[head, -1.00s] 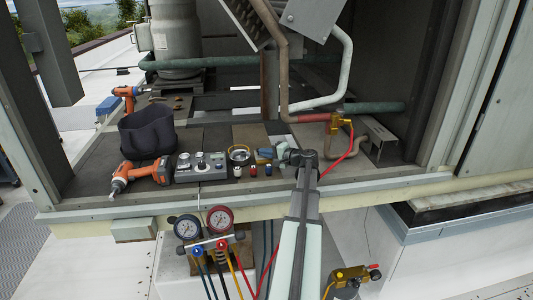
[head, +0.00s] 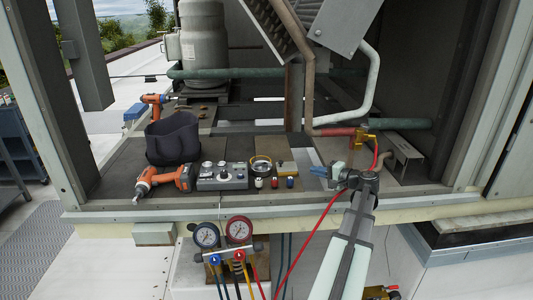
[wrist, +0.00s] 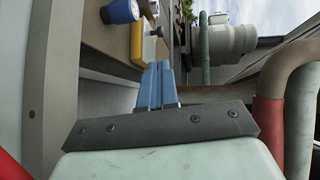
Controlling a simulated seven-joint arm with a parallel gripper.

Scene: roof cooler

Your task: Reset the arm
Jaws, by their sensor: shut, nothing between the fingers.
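My gripper (head: 319,171) is over the front part of the cooler's dark shelf, with its blue fingers pointing left in the head view. In the wrist view the blue fingers (wrist: 157,86) lie side by side, shut and empty. My arm reaches up from the lower edge of the head view. The fingers are apart from the small yellow block (head: 287,168) to their left.
A red hose (head: 322,214) runs down beside my gripper from the brass valve (head: 361,138). Left along the shelf are small bottles (head: 274,183), a grey control box (head: 222,176), an orange drill (head: 165,180) and a black bag (head: 173,138). Gauges (head: 239,229) hang in front.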

